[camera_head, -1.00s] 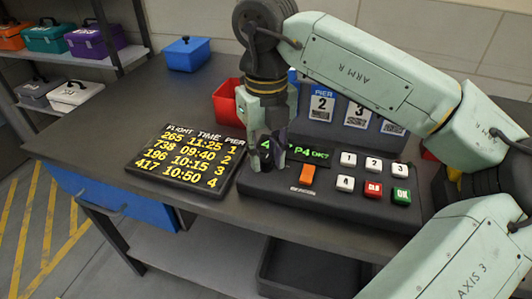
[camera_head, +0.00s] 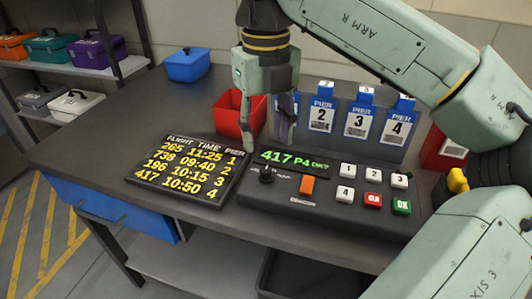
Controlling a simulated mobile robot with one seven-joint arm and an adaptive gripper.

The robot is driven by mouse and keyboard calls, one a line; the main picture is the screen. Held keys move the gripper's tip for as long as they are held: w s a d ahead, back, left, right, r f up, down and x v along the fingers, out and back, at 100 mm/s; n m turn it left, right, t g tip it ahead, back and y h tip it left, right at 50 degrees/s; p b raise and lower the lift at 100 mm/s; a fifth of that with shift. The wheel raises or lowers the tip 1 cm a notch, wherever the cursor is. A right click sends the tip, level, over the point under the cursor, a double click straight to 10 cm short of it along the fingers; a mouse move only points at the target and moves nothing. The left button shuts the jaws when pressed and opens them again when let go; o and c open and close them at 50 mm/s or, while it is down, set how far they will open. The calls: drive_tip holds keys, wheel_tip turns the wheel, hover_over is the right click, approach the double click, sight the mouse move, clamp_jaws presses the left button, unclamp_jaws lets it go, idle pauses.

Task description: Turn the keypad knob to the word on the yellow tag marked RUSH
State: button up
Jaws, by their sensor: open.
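The dark keypad console (camera_head: 345,217) stands on the table, with a small black knob (camera_head: 267,175) at its left end. The knob's pointer and the words around it are too small to read. The display (camera_head: 294,160) shows green text that looks like "417 P4 OK?". My gripper (camera_head: 268,138) points down, open and empty, above and behind the knob and apart from it. No yellow tag with the word RUSH can be made out. A small yellow thing (camera_head: 457,181) shows at the right beside my arm, without readable text.
An orange switch (camera_head: 307,185) and several keys, including a green OK key (camera_head: 402,207), are on the console. A flight board (camera_head: 187,167) lies left of it. A red bin (camera_head: 228,115) and pier cards (camera_head: 359,120) stand behind. A blue box (camera_head: 187,65) sits at the back left.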

drive_tip(key=shift+r, duration=2.1)
